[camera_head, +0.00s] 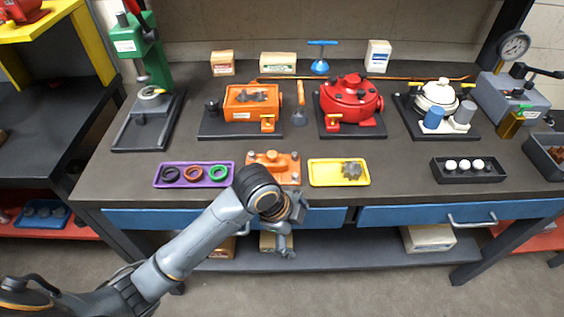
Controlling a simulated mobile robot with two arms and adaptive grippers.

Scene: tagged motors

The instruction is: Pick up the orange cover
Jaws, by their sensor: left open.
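The orange cover (275,162) lies near the front edge of the workbench, between a purple tray and a yellow tray. My left gripper (286,240) is open and empty, in front of the bench edge and just below the cover in the picture. It is apart from the cover. An orange motor housing (238,111) with an open top and dark parts inside stands behind the cover on a black base. My right gripper is not in view.
The purple tray (203,186) holds three rings; the yellow tray (325,180) holds a dark gear. A red motor (350,98), a white motor (437,95) and a green press (141,45) stand behind. A blue drawer front (325,218) with a handle is beside my gripper.

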